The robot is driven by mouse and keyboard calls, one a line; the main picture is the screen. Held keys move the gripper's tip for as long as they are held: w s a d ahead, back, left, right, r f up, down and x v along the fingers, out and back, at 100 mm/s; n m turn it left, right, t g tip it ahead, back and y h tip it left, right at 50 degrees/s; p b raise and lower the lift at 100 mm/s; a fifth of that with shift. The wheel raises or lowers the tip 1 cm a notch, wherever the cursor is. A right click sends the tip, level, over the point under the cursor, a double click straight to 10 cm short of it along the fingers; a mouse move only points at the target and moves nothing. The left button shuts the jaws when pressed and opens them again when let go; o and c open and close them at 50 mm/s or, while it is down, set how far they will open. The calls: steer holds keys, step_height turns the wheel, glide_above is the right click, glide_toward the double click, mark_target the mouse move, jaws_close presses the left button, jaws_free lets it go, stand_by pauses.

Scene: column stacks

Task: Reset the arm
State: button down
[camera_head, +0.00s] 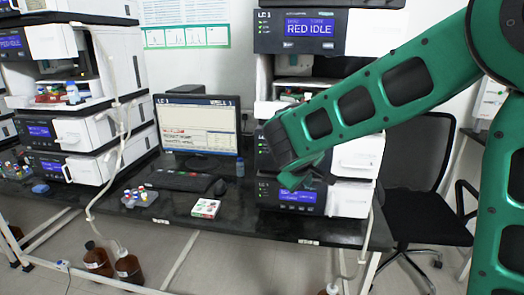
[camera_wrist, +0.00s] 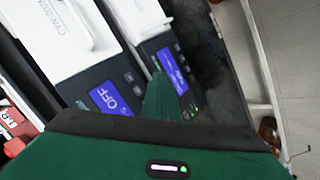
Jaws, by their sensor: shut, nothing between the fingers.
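My green arm reaches in from the right in the camera_head view. My gripper (camera_head: 302,178) hangs at its end, in front of the right column stack (camera_head: 345,197), and hides part of the stack's lower units. In the wrist view my gripper (camera_wrist: 160,98) shows as a green finger shape in front of the units with lit blue displays. It is shut and holds nothing. I cannot tell from these frames whether it touches the stack.
A monitor (camera_head: 198,128), keyboard (camera_head: 180,181) and small white-and-red box (camera_head: 205,208) are on the dark bench (camera_head: 165,207). Another stack (camera_head: 95,150) stands at left. An office chair (camera_head: 425,190) is at right. Brown bottles (camera_head: 128,268) stand on the floor.

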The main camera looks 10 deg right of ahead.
steer(key=s+d+f+m+g, duration=0.1)
steer(key=s+d+m+g, duration=0.5)
steer(key=s+d, duration=1.1)
steer(key=s+d+f+m+g+y, duration=0.1)
steer(key=s+m+y, duration=0.3)
steer(key=s, duration=1.6)
steer(key=shift+f+m+g+y, duration=0.35)
steer(key=shift+f+m, duration=0.35)
steer(key=shift+m, duration=0.5)
steer(key=shift+w+f, duration=0.25)
steer(key=shift+w, duration=0.3)
